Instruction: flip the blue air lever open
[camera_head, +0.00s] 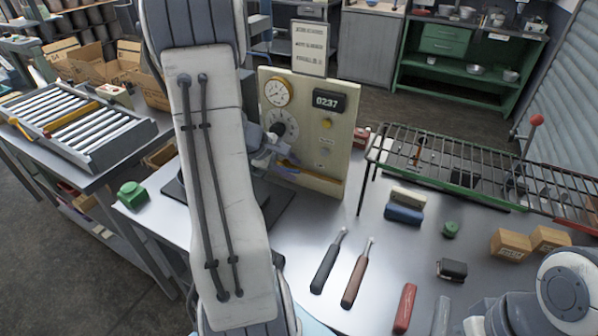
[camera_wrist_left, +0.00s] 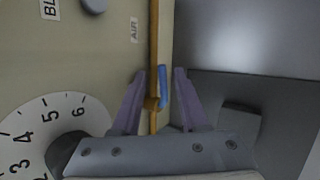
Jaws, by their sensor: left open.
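The cream control panel (camera_head: 340,150) stands upright on the table in the head view, with gauges and a display. The blue air lever (camera_wrist_left: 163,86) sits at the panel's edge, near a brass-coloured fitting (camera_wrist_left: 152,103), in the left wrist view. My left gripper (camera_wrist_left: 160,73) is open, with one finger on each side of the lever; I cannot tell whether either touches it. In the head view my left arm hides part of the panel's left side, and the lever shows as a small blue bit (camera_head: 289,164). My right gripper is out of view.
A numbered dial (camera_wrist_left: 48,135) is beside my left gripper. A wire rack (camera_head: 450,165) stands right of the panel. Two handled tools (camera_head: 328,265) (camera_head: 356,277), a red-handled item (camera_head: 405,308) and small boxes (camera_head: 511,244) lie on the table in front.

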